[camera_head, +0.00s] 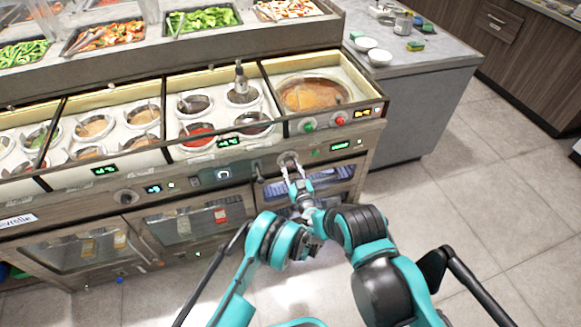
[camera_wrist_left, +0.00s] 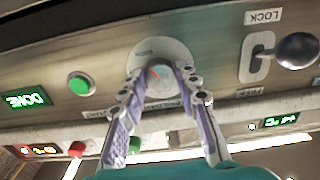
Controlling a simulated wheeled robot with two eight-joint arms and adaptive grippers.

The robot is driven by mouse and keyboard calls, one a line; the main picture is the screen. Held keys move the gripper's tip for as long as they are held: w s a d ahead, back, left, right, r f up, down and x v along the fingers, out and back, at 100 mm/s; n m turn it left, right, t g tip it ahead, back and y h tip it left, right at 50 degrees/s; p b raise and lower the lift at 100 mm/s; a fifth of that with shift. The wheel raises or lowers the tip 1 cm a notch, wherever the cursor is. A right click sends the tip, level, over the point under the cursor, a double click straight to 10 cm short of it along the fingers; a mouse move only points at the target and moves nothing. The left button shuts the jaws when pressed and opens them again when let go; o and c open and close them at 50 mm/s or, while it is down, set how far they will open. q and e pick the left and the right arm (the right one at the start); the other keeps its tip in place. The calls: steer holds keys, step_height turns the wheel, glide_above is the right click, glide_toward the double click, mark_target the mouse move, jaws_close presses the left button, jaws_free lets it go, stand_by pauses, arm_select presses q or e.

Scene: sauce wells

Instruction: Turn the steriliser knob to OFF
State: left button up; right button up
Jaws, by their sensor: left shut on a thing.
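The knob (camera_wrist_left: 158,84) is pale and round, on a pale disc on the brown front panel, with a red pointer mark angled toward the upper left in the left wrist view. My left gripper (camera_wrist_left: 159,76) has one finger on each side of the knob and is shut on it. In the head view the left gripper (camera_head: 291,168) reaches the panel at the knob's disc (camera_head: 288,158), and the fingers partly cover the knob. The lettering around the knob is upside down and too small or covered to read. My right gripper is not in view.
A lever with a black ball (camera_wrist_left: 297,50) sits beside the knob, near LOCK and FREE labels. A green button (camera_wrist_left: 82,85) and a DONE display (camera_wrist_left: 25,100) are on the other side. Sauce wells (camera_head: 315,95) line the counter above. Floor (camera_head: 450,210) is clear at right.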

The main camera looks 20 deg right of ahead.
arm_select(q)
steer(key=n, duration=0.4)
steer(key=shift+n, duration=0.3)
steer(key=n, duration=0.3)
steer(key=shift+n, duration=0.3)
steer(key=n, duration=0.4)
steer(key=shift+r, duration=0.1)
steer(key=n, duration=0.4)
steer(key=shift+d, duration=0.1)
steer(key=n, duration=1.3)
steer(key=shift+w+r, duration=0.1)
steer(key=shift+r, duration=0.05)
steer(key=shift+n, duration=0.3)
steer(key=o, duration=1.2)
steer(key=shift+c, duration=0.2)
